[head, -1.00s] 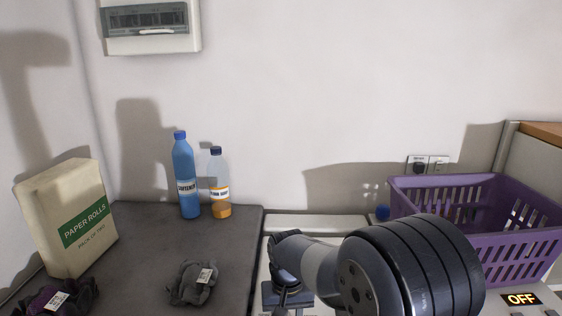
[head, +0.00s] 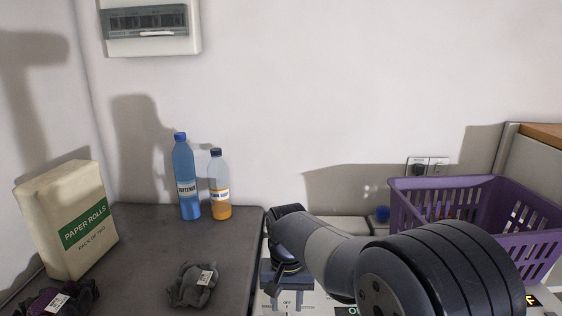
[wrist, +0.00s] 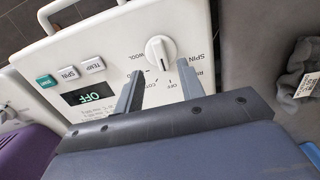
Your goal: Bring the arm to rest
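My arm reaches forward from the lower right in the head view, bent down at the wrist. My gripper (head: 286,294) points down over a white control panel. In the wrist view my gripper (wrist: 160,68) is open, its two fingers apart with nothing held between them. The panel (wrist: 120,45) shows a white dial (wrist: 161,50) marked SPIN, WOOL and COTTON, beyond the fingertips. I cannot tell whether a finger touches it. A display (wrist: 88,97) reads OFF, beside a green button (wrist: 47,81) and white SPIN and TEMP buttons.
A purple basket (head: 470,213) stands at right.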

